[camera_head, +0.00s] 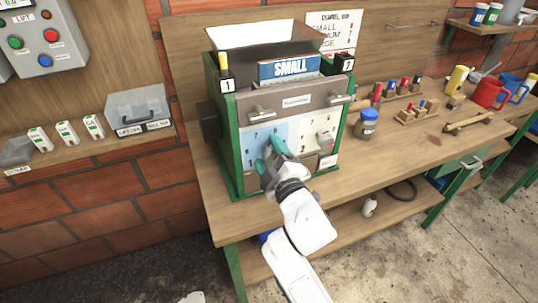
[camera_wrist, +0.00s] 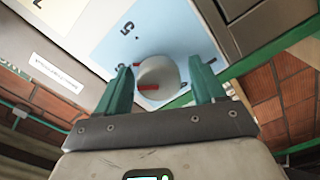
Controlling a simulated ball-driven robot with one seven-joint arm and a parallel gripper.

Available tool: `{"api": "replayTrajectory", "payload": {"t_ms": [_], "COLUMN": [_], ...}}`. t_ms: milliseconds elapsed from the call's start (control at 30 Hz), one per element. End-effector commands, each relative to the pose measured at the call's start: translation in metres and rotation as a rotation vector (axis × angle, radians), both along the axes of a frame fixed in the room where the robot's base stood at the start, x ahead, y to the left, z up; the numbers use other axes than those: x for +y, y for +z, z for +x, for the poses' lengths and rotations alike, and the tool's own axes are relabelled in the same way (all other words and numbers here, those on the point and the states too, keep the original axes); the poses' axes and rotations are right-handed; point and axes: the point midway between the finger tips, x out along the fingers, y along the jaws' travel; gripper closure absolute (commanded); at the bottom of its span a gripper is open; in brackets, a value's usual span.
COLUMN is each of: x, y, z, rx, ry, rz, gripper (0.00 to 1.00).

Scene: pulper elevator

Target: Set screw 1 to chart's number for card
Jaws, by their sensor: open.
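The green-framed machine (camera_head: 228,165) stands on the bench, with tags 1 and 2 at its top corners. A blue card reading SMALL (camera_head: 288,68) sits in its upper front. The chart (camera_head: 325,22) hangs behind it, partly hidden, its numbers too small to read. Screw 1's pale blue dial panel (camera_head: 256,135) is at the lower left front. In the wrist view, its round grey knob (camera_wrist: 158,76) with a red mark shows near a printed 5. My gripper (camera_head: 273,147) is open, its teal fingers on either side of the knob; contact cannot be told.
A white panel with a second knob (camera_head: 324,139) is to the right. A jar (camera_head: 367,124), pegged wooden racks (camera_head: 418,111) and red mug (camera_head: 488,92) stand right on the bench.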

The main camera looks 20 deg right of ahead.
Motion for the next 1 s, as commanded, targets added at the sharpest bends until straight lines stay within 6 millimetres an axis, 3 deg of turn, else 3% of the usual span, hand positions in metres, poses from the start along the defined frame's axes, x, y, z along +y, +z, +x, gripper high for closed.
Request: {"api": "replayTrajectory", "payload": {"t_ms": [167, 600, 800, 1000], "x": [0.0, 0.001, 0.001, 0.001], "y": [-0.002, -0.002, -0.001, 0.0], "z": [-0.015, -0.092, -0.106, -0.107], "rx": [0.002, 0.001, -0.001, -0.001], "ry": [-0.001, 0.002, 0.002, 0.002], "rz": [0.001, 0.0, 0.0, 0.0], "gripper": [0.31, 0.31, 0.31, 0.31]}}
